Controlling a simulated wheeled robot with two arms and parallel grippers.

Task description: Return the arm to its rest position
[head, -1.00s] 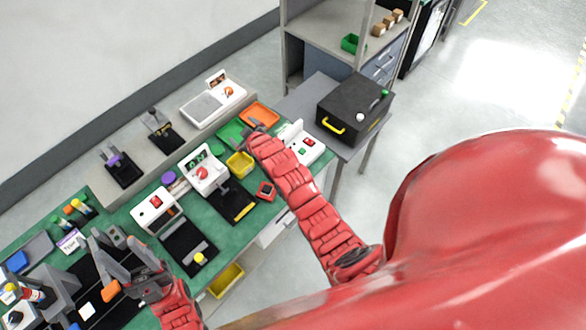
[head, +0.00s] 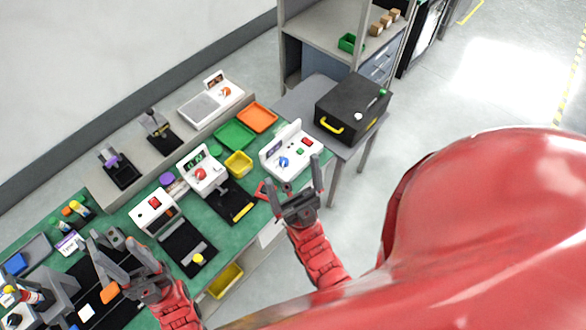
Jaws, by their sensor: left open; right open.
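My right gripper (head: 299,196) is open and empty. It is near the right front edge of the green workbench (head: 225,213), in front of the white box with a blue knob (head: 290,152). A small red object (head: 262,190) shows just left of its fingers, partly hidden. My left gripper (head: 122,255) is open at the lower left, over the black area of the bench. An orange piece (head: 109,290) lies near its fingers, and I cannot tell whether they touch.
Green (head: 235,135) and orange (head: 258,117) trays and a yellow bin (head: 238,164) sit on the bench. A black case (head: 352,106) with a yellow handle stands on a grey side table. Shelving (head: 325,28) rises behind. Floor at the right is clear.

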